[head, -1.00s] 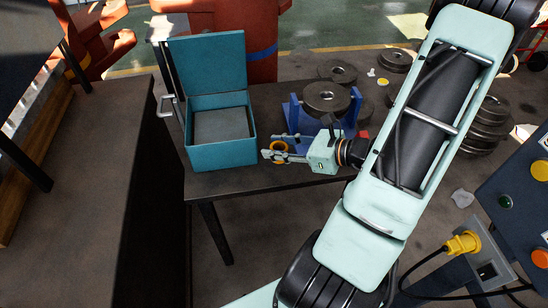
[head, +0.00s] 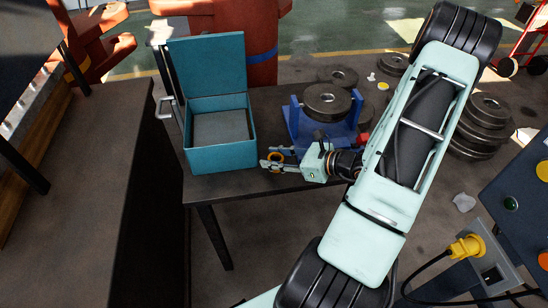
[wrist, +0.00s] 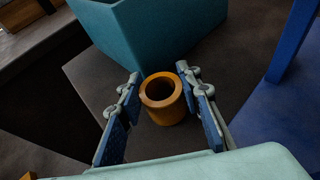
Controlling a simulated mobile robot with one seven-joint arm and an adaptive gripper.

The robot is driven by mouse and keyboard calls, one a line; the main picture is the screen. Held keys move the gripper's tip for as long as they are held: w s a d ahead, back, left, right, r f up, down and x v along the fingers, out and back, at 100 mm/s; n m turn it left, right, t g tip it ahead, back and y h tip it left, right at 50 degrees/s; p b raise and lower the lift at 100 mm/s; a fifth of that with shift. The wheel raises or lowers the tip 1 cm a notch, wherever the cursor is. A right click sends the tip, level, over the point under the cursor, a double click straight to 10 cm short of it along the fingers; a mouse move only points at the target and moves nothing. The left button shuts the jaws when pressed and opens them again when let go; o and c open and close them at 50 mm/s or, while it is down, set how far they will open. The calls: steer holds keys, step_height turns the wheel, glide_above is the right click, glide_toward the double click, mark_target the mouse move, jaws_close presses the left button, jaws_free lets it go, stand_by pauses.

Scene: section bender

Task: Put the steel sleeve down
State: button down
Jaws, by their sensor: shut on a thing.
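The sleeve is a short, hollow orange-brown cylinder (wrist: 163,98), not steel-coloured in these pictures. In the wrist view it is upright between my two fingertips, its open bore facing the camera. My gripper (wrist: 160,88) is shut on it, one finger on each side. In the head view my gripper (head: 273,162) reaches in from the right over the front of the dark table (head: 235,188), with the sleeve (head: 276,154) at its tips. The sleeve is just right of the teal box. I cannot tell whether its underside touches the table.
The open teal box (head: 222,157) stands left of my gripper, its lid raised and a grey surface inside. A blue stand (head: 312,130) carrying a dark roller disc (head: 328,100) is close behind and right. The table's front edge is near. A dark cabinet (head: 95,200) fills the left.

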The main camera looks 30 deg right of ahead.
steer(key=shift+f, duration=0.1)
steer(key=c, duration=1.4)
jaws_free()
steer(key=shift+r, duration=0.2)
steer(key=p+v, duration=0.1)
steer(key=v, duration=1.1)
